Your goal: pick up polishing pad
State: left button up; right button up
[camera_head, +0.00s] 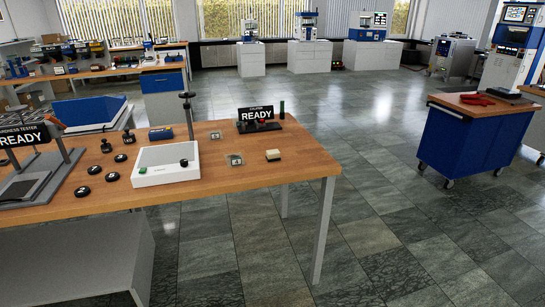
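A small cream block (273,155), which looks like the polishing pad, lies near the right end of the wooden table (240,180). I cannot tell for certain that it is the pad. Several flat black discs (112,176) with pale marks lie on the left part of the same table. Neither of my grippers is in view.
A white tray (150,179) with a green knob, small square plates (236,160) and a black "READY" stand (258,119) are on the table. A tester (40,160) stands at left. A blue cart (460,140) stands at right. The floor between is clear.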

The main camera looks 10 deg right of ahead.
aim_at(271, 155)
jog(key=i+j+z, duration=0.2)
jog(key=i, duration=0.25)
jog(key=i+j+z, duration=0.2)
jog(key=i, duration=0.3)
jog(key=i+j+z, duration=0.15)
jog(key=i+j, duration=0.15)
jog(key=i, duration=0.15)
